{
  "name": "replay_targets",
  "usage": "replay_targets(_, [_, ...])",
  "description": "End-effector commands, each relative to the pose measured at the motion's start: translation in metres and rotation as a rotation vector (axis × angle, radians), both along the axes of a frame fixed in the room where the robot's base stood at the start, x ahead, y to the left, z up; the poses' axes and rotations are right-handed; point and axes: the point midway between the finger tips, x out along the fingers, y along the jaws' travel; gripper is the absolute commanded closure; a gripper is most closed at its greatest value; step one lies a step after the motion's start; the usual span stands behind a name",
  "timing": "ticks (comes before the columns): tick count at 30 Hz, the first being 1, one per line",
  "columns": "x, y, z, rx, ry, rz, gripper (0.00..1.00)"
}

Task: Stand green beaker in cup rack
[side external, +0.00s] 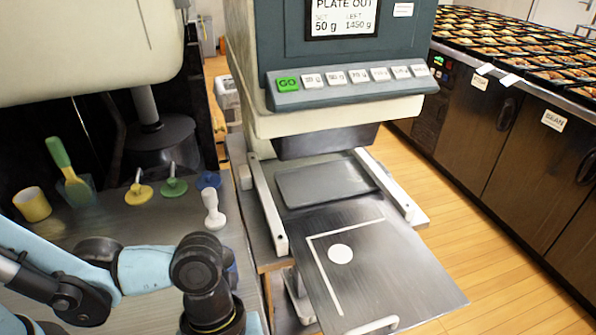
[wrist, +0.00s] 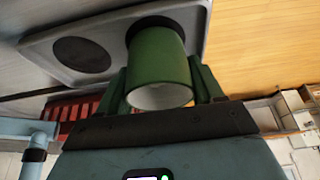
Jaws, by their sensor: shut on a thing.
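The green beaker (wrist: 158,62) is between the two green fingers of my gripper (wrist: 160,80) in the wrist view, and the fingers are shut on it. Its pale open mouth faces the camera. Its far end meets a dark round opening in the grey cup rack (wrist: 45,45). I cannot tell whether that end is inside the opening or just in front of it. Another dark round opening (wrist: 82,58) in the rack is empty, to the left of the beaker. The beaker, rack and fingertips do not show in the side external view.
In the side external view, a yellow cup (side external: 32,204), a green-handled scoop (side external: 72,180) and several coloured knobbed pieces (side external: 138,190) stand on the left counter. The dispensing machine (side external: 345,60) and its metal plate (side external: 380,270) are to the right.

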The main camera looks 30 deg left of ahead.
Motion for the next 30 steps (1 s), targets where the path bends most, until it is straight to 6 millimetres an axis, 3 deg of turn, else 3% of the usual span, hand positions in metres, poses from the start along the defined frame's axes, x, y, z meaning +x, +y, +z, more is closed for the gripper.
replay_targets(14, [-0.0001, 0.0001, -0.0076, 0.000, 0.000, 0.000, 0.71])
replay_targets(15, [-0.0001, 0.0001, -0.0081, 0.000, 0.000, 0.000, 0.32])
replay_targets(17, [-0.0001, 0.0001, -0.0078, 0.000, 0.000, 0.000, 0.23])
replay_targets(30, [0.0009, 0.0013, -0.0016, 0.000, 0.000, 0.001, 0.23])
